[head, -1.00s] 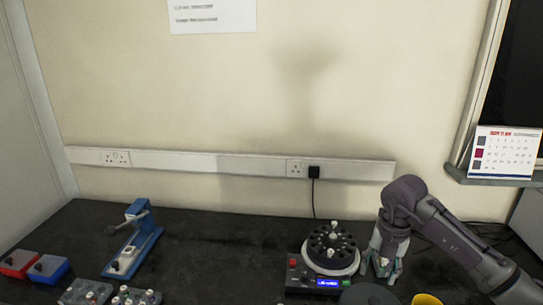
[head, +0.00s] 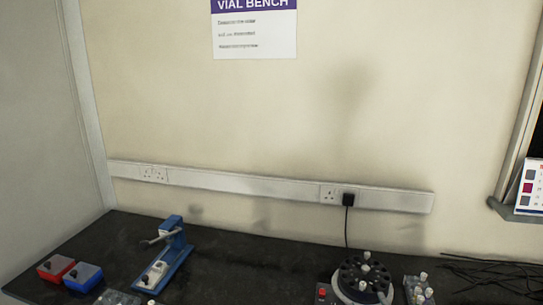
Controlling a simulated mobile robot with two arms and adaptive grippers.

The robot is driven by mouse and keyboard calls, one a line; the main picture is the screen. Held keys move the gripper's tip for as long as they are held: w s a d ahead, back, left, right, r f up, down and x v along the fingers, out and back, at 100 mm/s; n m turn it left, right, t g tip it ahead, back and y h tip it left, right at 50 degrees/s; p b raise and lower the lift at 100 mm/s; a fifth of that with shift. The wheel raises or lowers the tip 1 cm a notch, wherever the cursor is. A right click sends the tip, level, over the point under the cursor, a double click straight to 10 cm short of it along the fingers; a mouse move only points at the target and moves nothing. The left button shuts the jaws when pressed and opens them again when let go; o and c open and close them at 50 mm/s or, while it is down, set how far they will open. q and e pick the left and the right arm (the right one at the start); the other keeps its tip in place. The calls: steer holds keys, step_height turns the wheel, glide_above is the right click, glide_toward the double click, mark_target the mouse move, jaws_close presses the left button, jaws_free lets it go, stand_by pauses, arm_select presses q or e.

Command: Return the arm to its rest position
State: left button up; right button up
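Neither of my arms nor grippers shows in the head view now. On the dark bench (head: 240,270) stands a round black carousel (head: 364,279) with a white rim and vials in it, at the lower right. A rack with white-capped vials (head: 420,290) stands just right of it. A blue press-like device (head: 166,256) with a lever stands at the left of the bench. What my grippers hold, if anything, is out of view.
A red box (head: 56,268) and a blue box (head: 84,277) sit at the far left. A grey rack (head: 118,298) is cut off at the bottom edge. Dark cables (head: 490,268) lie at the right. The bench middle is clear.

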steer(key=s+d+f+m+g+h, duration=0.25)
steer(key=s+f+g, duration=0.55)
steer(key=s+f, duration=0.4)
steer(key=s+a+f+g+y, duration=0.2)
steer(key=s+f+g, duration=0.45)
steer(key=s, duration=0.55)
step_height(320, 180, down, 25)
steer(key=s, duration=0.1)
steer(key=s+d+f+g, duration=0.2)
steer(key=s+d+f, duration=0.1)
steer(key=s+f, duration=1.4)
steer(key=shift+s+d+f, duration=0.15)
steer(key=shift+s+f, duration=0.05)
